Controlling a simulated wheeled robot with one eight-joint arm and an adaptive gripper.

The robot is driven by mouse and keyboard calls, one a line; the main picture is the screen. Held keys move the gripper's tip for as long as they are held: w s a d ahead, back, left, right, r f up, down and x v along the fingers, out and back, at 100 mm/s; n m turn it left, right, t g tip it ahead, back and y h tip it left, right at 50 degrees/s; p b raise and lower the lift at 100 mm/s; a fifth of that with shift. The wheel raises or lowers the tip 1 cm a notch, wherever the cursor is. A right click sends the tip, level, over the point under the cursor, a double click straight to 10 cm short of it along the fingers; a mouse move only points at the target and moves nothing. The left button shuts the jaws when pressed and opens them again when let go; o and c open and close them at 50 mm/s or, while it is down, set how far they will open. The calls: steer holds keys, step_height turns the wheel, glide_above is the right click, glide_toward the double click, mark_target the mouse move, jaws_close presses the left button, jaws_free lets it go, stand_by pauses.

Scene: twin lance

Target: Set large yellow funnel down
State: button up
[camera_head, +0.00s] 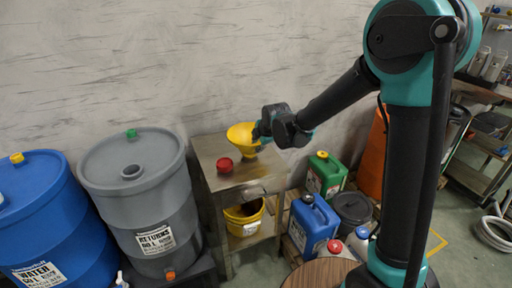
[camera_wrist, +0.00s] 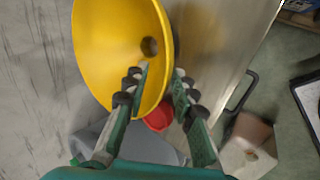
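The large yellow funnel (camera_head: 241,135) is at the steel table (camera_head: 214,151), beside the wall, with its wide mouth showing. In the wrist view the funnel (camera_wrist: 105,45) fills the upper left, with its round hole visible. My gripper (camera_head: 259,131) is at the funnel's right side. In the wrist view my gripper (camera_wrist: 162,75) has one finger over the inside of the funnel and the other just past its edge, with the funnel wall between them. It looks shut on that wall. I cannot tell whether the funnel's lower end touches the tabletop.
A yellow bucket (camera_head: 244,217) is on the shelf below. Grey (camera_head: 139,190) and blue (camera_head: 45,225) drums stand left. Green (camera_head: 326,174) and blue (camera_head: 312,224) canisters stand right.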

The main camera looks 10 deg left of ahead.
steer(key=v, duration=1)
steer(key=s+d+f+m+h, duration=0.1)
steer(key=s+d+f+m, duration=0.1)
steer(key=d+m, duration=0.5)
steer(key=s+d+f+m+h, duration=0.1)
steer(key=s+d+f+m, duration=0.15)
steer(key=d, duration=0.95)
steer(key=s+d+f+m+h, duration=0.1)
steer(key=s+d+f+m, duration=0.3)
steer(key=s+d+m, duration=0.3)
steer(key=s+d+f+m+g+h, duration=0.1)
steer(key=s+d+f+m, duration=0.3)
steer(key=s+d+m, duration=0.3)
steer(key=shift+s+d+f+m+g, duration=0.2)
steer(key=shift+d+m+g, duration=0.1)
steer(key=shift+d+m, duration=0.7)
steer(key=shift+c, duration=0.6)
